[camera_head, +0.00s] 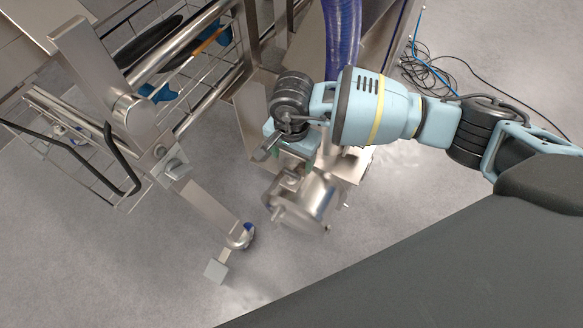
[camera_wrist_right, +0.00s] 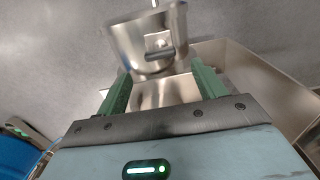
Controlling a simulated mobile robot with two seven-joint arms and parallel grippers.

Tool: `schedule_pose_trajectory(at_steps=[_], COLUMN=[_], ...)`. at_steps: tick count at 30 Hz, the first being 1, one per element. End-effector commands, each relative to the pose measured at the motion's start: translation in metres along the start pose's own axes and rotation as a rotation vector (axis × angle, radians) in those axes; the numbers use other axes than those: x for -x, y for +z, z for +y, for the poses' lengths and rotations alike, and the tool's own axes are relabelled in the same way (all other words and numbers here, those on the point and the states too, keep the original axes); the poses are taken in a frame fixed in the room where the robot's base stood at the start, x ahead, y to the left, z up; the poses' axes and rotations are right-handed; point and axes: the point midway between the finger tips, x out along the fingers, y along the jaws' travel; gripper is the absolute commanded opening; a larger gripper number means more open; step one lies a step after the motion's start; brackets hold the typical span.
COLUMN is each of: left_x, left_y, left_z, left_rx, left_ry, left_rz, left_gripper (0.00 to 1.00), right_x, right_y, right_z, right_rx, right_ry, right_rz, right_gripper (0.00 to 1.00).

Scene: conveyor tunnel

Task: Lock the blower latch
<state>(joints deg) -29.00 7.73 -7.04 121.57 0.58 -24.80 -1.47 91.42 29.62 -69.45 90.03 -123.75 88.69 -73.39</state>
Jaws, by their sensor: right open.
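A shiny steel housing (camera_head: 308,200), which looks like the blower, sits low in the middle of the head view. In the right wrist view the steel housing (camera_wrist_right: 135,38) is beyond the fingertips, with a small fitting and dark lever (camera_wrist_right: 160,53) on its face. The lever looks like the latch; whether it is locked I cannot tell. My right gripper (camera_head: 277,152) is above the housing, pointing down. In the right wrist view its green fingers (camera_wrist_right: 163,82) are apart with nothing held between them. My left gripper is not in view.
A steel frame with a wire rack (camera_head: 195,60) stands at the left, its caster leg (camera_head: 215,205) near the housing. A blue-purple hose (camera_head: 342,35) rises behind my right arm. Black and blue cables (camera_head: 432,72) lie on the floor. Grey floor (camera_head: 150,270) is clear at lower left.

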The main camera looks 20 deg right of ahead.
Motion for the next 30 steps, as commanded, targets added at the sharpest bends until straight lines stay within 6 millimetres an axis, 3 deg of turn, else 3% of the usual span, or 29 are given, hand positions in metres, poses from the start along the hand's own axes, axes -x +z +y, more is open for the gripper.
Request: schedule_pose_trajectory(at_steps=[10, 21, 30], left_x=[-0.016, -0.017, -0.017], left_y=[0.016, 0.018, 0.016], left_z=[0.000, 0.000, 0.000], left_rx=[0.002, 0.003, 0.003], left_ry=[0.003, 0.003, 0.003], left_rz=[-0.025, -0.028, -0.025], left_gripper=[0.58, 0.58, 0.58], right_x=[-0.054, -0.060, -0.060], right_y=[0.001, 0.001, 0.001], right_z=[0.001, 0.000, 0.000], right_rx=[0.000, 0.000, 0.000], right_ry=[0.002, -0.001, -0.001], right_rz=[-0.003, -0.002, -0.002], right_gripper=[0.69, 0.68, 0.28])
